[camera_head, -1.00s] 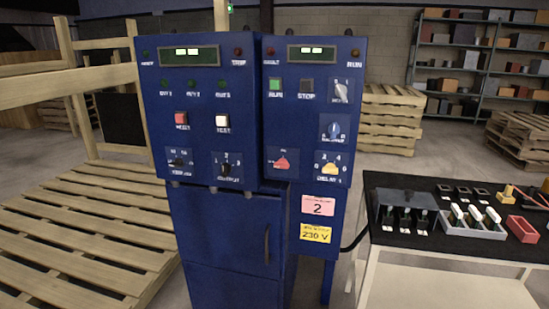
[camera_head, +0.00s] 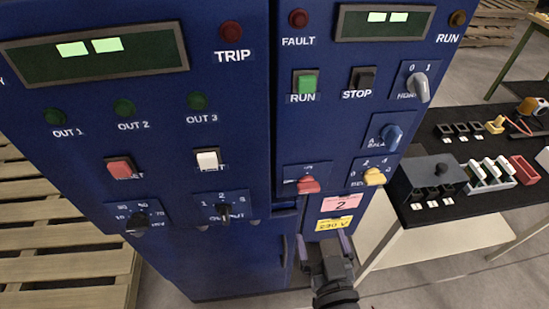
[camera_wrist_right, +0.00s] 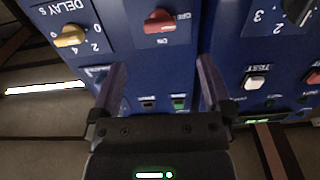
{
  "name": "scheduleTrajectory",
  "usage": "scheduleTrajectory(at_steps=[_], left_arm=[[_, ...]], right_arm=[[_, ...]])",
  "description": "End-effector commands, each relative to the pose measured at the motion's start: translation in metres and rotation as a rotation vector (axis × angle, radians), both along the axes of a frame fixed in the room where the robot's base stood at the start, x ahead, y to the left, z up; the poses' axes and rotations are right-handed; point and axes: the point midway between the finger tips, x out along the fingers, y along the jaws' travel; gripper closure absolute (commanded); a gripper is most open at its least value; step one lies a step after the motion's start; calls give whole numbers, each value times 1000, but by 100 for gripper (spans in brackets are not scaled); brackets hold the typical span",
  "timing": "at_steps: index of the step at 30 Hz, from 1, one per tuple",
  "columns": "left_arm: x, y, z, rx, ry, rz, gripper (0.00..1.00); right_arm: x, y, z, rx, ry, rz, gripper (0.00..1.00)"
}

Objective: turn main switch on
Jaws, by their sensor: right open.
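The main switch is the red knob (camera_head: 308,185) at the lower left of the right-hand blue panel. In the right wrist view the red knob (camera_wrist_right: 160,20) is at the top, upside down, with OFF to its right and ON below. Its handle lies roughly sideways, in line with the OFF mark. My right gripper (camera_head: 324,243) is open and empty, below the knob in the head view. Its two fingers (camera_wrist_right: 160,78) stand apart in the wrist view, with the knob beyond the gap between them and not touched. My left gripper is out of view.
A yellow delay knob (camera_head: 375,177) sits right of the red knob, with a blue knob (camera_head: 391,133) above it. Pink and yellow labels (camera_head: 334,222) are below. A black-topped table (camera_head: 470,215) with boxes stands right. Wooden pallets (camera_head: 70,265) lie left.

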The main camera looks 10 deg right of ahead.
Motion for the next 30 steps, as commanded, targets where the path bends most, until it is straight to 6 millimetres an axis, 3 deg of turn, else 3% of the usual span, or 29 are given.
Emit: scheduleTrajectory(at_steps=[5,12,16,27,30], left_arm=[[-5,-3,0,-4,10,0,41],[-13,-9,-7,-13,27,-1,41],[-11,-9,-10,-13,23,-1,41],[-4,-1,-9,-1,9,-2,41],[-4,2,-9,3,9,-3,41]], right_arm=[[16,-1,10,4,-28,-11,0],[73,1,8,3,-25,-9,0],[92,2,7,5,-23,-9,0],[100,3,8,3,-21,-7,0],[100,3,8,3,-21,-7,21]])
